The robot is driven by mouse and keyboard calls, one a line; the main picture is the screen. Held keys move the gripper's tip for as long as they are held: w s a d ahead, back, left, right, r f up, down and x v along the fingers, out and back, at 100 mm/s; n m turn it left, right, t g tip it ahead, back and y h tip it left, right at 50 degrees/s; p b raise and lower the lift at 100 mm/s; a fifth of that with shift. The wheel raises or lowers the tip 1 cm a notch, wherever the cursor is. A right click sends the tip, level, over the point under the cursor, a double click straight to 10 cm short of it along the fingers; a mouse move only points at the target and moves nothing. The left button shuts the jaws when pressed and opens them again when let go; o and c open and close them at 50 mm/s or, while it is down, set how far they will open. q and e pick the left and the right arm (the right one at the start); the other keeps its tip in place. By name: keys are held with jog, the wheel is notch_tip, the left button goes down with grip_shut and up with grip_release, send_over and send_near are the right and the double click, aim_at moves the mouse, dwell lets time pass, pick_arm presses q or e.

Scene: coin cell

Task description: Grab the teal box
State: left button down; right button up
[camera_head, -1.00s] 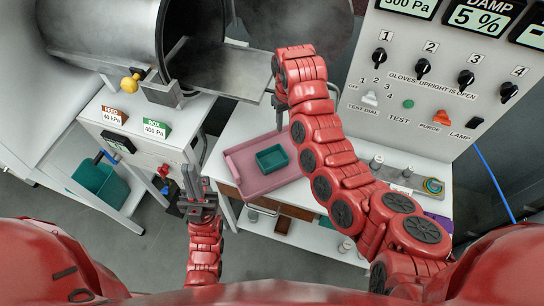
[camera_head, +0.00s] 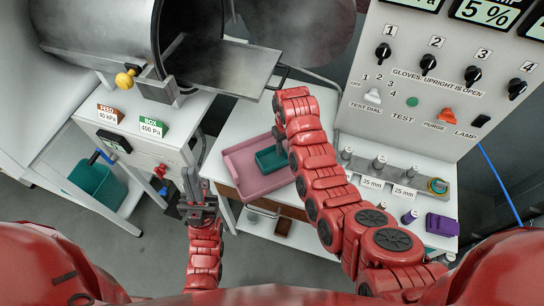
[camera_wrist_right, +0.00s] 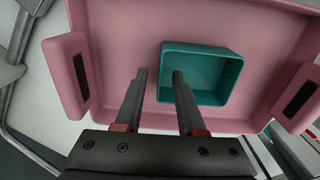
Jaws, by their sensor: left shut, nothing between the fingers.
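The teal box (camera_head: 267,161), a small open-topped container, sits in the pink tray (camera_head: 243,185) on the white bench. It looks empty in the right wrist view (camera_wrist_right: 232,88), within the pink tray (camera_wrist_right: 110,45). My right gripper (camera_wrist_right: 159,76) is open and points down at the box's left wall. One fingertip shows left of that wall and the other overlaps the box; I cannot tell whether they touch. In the head view my right arm hides the box's right part. My left gripper (camera_head: 194,172) is shut and empty, left of the tray and apart from it.
A metal shelf (camera_head: 225,68) juts from the open chamber above the tray. A control panel (camera_head: 430,100) stands behind on the right. A purple block (camera_head: 441,225) and several small weights lie right of my arm. A larger teal bin (camera_head: 97,185) stands at far left.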

jog(key=shift+s+f, duration=0.1)
jog(key=shift+f, duration=0.7)
grip_shut()
dwell(0.8)
